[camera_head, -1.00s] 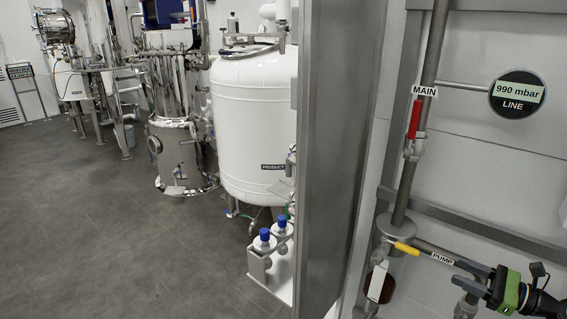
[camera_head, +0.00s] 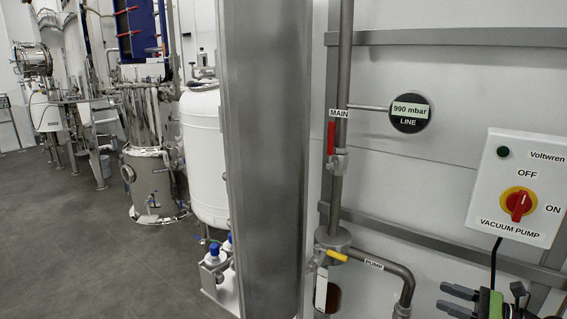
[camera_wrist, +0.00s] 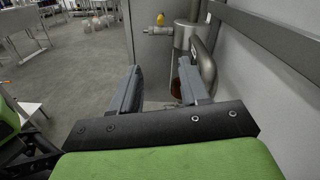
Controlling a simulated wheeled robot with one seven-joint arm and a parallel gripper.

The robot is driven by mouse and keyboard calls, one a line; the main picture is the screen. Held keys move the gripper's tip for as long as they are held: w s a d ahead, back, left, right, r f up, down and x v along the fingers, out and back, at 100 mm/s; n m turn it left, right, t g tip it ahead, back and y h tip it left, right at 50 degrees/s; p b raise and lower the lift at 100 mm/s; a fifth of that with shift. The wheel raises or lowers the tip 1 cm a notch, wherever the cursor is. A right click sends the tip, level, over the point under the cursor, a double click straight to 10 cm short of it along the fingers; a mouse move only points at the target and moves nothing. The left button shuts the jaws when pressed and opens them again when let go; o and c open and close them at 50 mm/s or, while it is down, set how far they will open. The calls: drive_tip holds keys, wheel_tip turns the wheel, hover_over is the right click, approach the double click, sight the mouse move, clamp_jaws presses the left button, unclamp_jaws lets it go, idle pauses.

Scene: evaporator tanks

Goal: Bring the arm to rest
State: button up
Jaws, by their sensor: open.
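My gripper (camera_head: 443,296) shows at the lower right of the head view, pointing left, with dark fingers on a green body. In the wrist view its two grey fingers (camera_wrist: 158,66) stand apart with nothing between them. It hangs in front of the wall, below the vacuum pump switch box (camera_head: 515,190) and right of the bent pump pipe (camera_head: 407,288). I see no contact with either. Most of my arm is out of view.
A steel column (camera_head: 265,150) stands left of the pipes. The main line has a red handle (camera_head: 331,138), a gauge (camera_head: 410,112) reading 990 mbar and a yellow pump-valve handle (camera_head: 338,256). A white product tank (camera_head: 203,150) stands behind the column. The floor (camera_head: 80,250) at left is clear.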

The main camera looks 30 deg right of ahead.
drive_tip(key=w+a+r+n+g+y, duration=0.1)
drive_tip(key=w+a+r+n+g, duration=0.25)
drive_tip(key=w+a, duration=0.4)
drive_tip(key=w+a+r+n+g+y, duration=0.2)
drive_tip(key=w+a+n+g, duration=0.2)
drive_tip(key=w+a, duration=0.35)
drive_tip(key=w+a+n+g+h, duration=0.2)
drive_tip(key=a+n+g, duration=0.25)
drive_tip(key=a, duration=0.65)
drive_tip(key=w+a+n+g+h, duration=0.3)
drive_tip(key=a+n, duration=0.2)
drive_tip(key=a, duration=0.7)
drive_tip(key=s+a+n+g+h, duration=0.1)
drive_tip(key=s+a+n+h, duration=0.2)
drive_tip(key=s+a, duration=0.25)
drive_tip(key=s+a+r+n+t+h, duration=0.1)
drive_tip(key=s+n, duration=0.3)
drive_tip(key=s, duration=0.4)
drive_tip(key=s+a+r+n+t+h, duration=0.1)
drive_tip(key=s+n+t, duration=0.3)
drive_tip(key=s, duration=0.5)
drive_tip(key=shift+s+a+r+t+h, duration=0.25)
drive_tip(key=shift+a+r+t+h, duration=0.1)
drive_tip(key=shift+r+h, duration=0.3)
